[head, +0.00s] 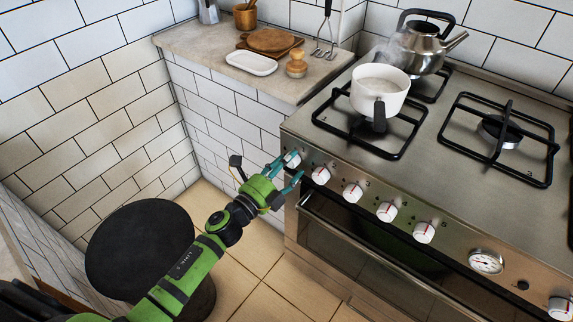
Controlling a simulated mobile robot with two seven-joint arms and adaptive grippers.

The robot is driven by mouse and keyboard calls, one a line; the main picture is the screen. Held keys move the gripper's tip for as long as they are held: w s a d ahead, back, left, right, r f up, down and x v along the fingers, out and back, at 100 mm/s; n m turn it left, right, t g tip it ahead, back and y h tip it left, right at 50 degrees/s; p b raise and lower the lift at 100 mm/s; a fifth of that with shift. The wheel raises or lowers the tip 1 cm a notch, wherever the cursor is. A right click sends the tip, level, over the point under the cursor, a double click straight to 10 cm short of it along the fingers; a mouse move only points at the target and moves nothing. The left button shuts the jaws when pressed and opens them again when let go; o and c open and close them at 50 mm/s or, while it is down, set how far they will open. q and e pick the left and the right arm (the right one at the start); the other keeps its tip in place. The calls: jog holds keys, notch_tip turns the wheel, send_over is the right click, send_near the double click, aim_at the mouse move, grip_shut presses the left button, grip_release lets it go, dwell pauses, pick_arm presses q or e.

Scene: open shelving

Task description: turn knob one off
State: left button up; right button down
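The stove's front panel (455,248) carries a row of white knobs with red marks. The leftmost knob (293,160) is at the panel's left end, partly hidden by my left gripper (291,167). The gripper's teal fingers are spread apart, one to the left of this knob and one below it. I cannot tell whether they touch it. The second knob (321,175) is just right of the fingers. My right gripper is not in view.
A steaming white pot (380,90) is on the front left burner, with a metal kettle (419,47) behind it. An oven handle (400,250) runs below the knobs. A counter (205,45) with boards and a white dish is left of the stove. A dark round stool (140,250) stands left of my arm.

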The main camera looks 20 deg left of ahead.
pick_arm(q)
jog(key=shift+a, duration=0.1)
jog(key=shift+s+f, duration=0.1)
jog(key=shift+s, duration=0.05)
jog(key=v, duration=1.1)
jog(key=shift+s, duration=0.3)
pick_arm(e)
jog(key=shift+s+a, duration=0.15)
pick_arm(q)
jog(key=shift+a, duration=0.1)
